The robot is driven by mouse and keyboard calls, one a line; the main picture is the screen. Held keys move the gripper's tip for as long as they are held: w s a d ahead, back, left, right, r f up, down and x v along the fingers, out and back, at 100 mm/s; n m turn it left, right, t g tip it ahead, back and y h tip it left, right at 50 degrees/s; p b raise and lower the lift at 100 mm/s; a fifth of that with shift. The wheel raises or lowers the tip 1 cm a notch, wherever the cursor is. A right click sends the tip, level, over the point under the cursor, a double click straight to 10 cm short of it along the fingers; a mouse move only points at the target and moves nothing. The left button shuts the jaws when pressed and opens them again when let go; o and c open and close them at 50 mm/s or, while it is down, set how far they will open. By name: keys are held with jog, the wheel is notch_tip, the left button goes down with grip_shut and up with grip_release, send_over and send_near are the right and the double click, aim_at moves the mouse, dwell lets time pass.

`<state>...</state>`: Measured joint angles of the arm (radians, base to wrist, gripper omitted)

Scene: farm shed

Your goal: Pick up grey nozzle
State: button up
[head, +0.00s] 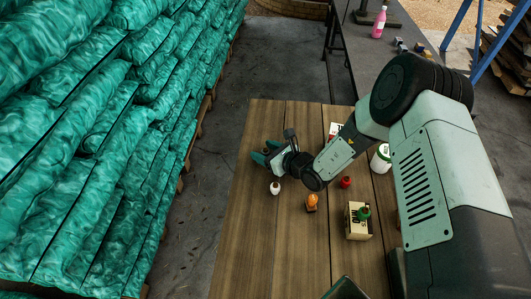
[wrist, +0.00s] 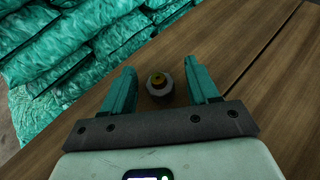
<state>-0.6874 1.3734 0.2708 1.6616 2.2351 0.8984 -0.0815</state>
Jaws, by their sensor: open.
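A small round grey piece with a yellowish, dark-centred top, which looks like the grey nozzle (wrist: 161,91), sits between my fingers in the wrist view. My gripper (wrist: 159,68) is open, with one teal finger on each side and gaps between the fingers and the piece. In the head view my gripper (head: 263,152) is low over the left part of the wooden table. I cannot make out the grey piece there; the gripper may hide it. Whether the fingertips touch the table is unclear.
Near my gripper on the wooden table (head: 262,240) stand a small white piece (head: 275,188), an orange one (head: 312,202) and a red one (head: 346,182). A box (head: 357,229) with a green piece and a white bottle (head: 381,160) are farther right. Teal sacks (head: 100,130) are stacked left.

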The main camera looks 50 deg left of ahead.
jog(key=c, duration=1)
jog(key=shift+r, duration=0.1)
jog(key=shift+c, duration=0.2)
